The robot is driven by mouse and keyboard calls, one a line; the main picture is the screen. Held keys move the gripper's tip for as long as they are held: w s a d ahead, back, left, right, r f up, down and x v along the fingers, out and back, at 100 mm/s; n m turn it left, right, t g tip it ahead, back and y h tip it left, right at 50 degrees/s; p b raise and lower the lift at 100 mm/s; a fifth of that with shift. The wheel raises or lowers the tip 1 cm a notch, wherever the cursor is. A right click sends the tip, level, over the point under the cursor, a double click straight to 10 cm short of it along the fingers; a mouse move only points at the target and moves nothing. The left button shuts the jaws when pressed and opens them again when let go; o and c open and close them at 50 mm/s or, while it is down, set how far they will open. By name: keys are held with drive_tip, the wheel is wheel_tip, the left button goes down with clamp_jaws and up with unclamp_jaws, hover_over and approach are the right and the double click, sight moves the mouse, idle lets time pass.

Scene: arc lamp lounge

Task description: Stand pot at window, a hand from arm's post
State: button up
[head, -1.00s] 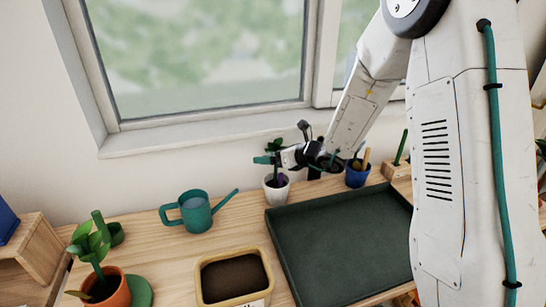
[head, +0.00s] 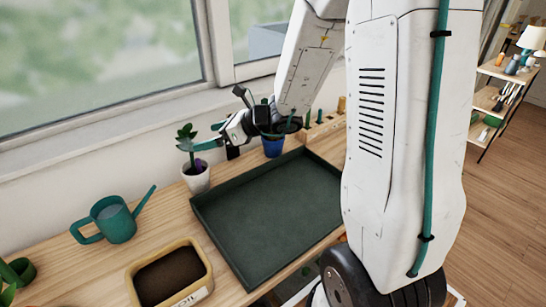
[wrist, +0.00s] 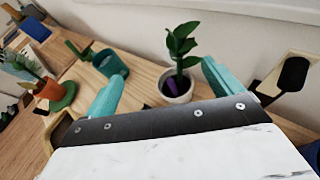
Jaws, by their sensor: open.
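A white pot (head: 196,178) with a leafy green plant and a small purple thing in it stands upright on the wooden table by the window wall. In the wrist view the white pot (wrist: 174,88) shows beyond and between my spread teal fingers. My gripper (head: 207,144) is open and empty, close to the plant at about leaf height; I cannot tell whether it touches it. My gripper's fingertips (wrist: 163,78) also show in the wrist view. The window (head: 90,55) has a pale sill (head: 110,142) behind the table. A blue pot (head: 272,147) stands right of my gripper, partly hidden by it.
A dark green tray (head: 265,215) fills the table's middle. A teal watering can (head: 113,222) and a soil box (head: 140,290) stand left of it. A wooden block (head: 322,130) is at the back right. A terracotta pot (wrist: 48,88) shows in the wrist view.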

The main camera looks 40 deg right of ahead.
drive_tip(key=s+a+r+n+g, duration=0.4)
drive_tip(key=s+n, duration=0.4)
drive_tip(key=s+a+r+n+g, duration=0.3)
drive_tip(key=s+a+n, duration=0.2)
drive_tip(key=s+n, duration=0.3)
drive_tip(key=s+d+r+n+h, duration=0.1)
drive_tip(key=s+d+n+h, duration=0.3)
drive_tip(key=s+d+n, duration=0.1)
drive_tip(key=s+d+r+n+g+h, duration=0.1)
drive_tip(key=s+d+n+h, duration=0.4)
drive_tip(key=s, duration=0.5)
drive_tip(key=shift+n, duration=1.2)
